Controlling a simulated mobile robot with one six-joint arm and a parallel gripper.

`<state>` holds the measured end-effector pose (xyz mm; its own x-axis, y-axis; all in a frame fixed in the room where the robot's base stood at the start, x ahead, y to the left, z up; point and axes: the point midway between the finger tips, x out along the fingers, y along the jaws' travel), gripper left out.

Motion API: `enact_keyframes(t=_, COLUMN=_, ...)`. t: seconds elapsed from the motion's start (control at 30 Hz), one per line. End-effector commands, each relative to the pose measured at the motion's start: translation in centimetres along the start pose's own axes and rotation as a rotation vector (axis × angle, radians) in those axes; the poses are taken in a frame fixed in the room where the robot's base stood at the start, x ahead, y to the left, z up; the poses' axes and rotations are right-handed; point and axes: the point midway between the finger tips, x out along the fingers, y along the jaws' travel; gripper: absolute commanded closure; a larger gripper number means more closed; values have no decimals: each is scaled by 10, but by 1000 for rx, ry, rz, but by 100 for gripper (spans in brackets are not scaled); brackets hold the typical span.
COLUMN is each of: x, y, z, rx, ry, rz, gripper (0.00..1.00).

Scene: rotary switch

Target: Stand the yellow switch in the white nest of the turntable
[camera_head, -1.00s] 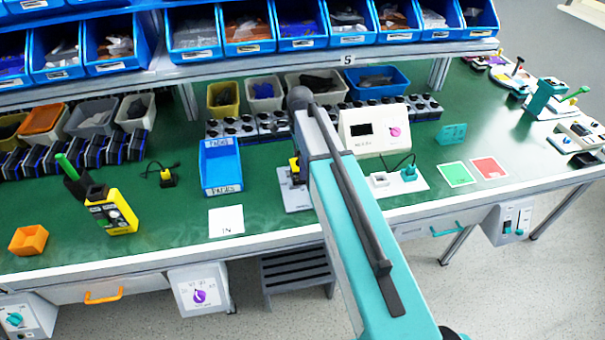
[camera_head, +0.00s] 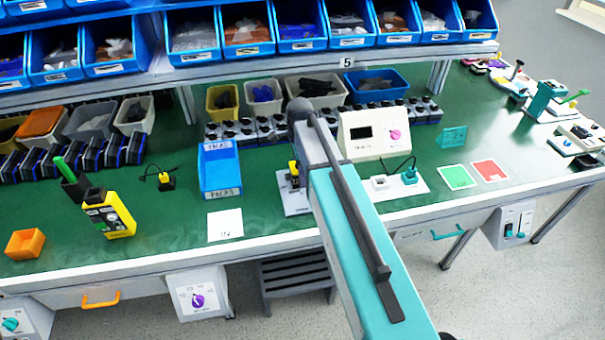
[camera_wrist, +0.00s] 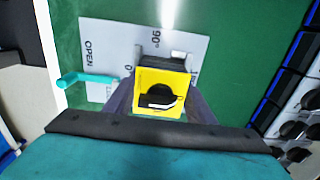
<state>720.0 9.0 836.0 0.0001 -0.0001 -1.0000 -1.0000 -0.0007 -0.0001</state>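The yellow switch (camera_wrist: 150,82) with a black rotary knob is between the two fingers of my gripper (camera_wrist: 161,90) in the wrist view. The fingers press along its left and right sides. A small yellow part of it shows beside my arm in the head view (camera_head: 292,167). It is over a light plate (camera_wrist: 105,38) printed OPEN and 90°, with a grey-white block just behind the switch. A teal handle (camera_wrist: 85,79) sticks out at the plate's left. The plate also shows in the head view (camera_head: 292,203). The nest is mostly hidden, so I cannot tell whether the switch sits in it.
A blue tray (camera_head: 219,168) and a white IN card (camera_head: 225,224) lie left of the plate. A white meter box (camera_head: 372,133) and a white board with a teal plug (camera_head: 409,175) are to the right. Rows of dark switches (camera_head: 255,131) stand behind.

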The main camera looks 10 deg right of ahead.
Motion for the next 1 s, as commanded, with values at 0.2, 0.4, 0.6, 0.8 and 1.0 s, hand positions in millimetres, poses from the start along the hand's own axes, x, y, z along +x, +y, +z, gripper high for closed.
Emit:
enact_keyframes(t=0.2, x=0, y=0, z=0, rx=0, ry=0, rz=0, gripper=70)
enact_keyframes(t=0.4, x=-6, y=0, z=0, rx=0, ry=0, rz=-1, gripper=70)
enact_keyframes(t=0.6, x=-17, y=0, z=0, rx=0, ry=0, rz=-1, gripper=70)
enact_keyframes(t=0.8, x=-28, y=0, z=0, rx=0, ry=0, rz=-1, gripper=70)
enact_keyframes(t=1.0, x=-38, y=0, z=0, rx=0, ry=0, rz=-1, gripper=70)
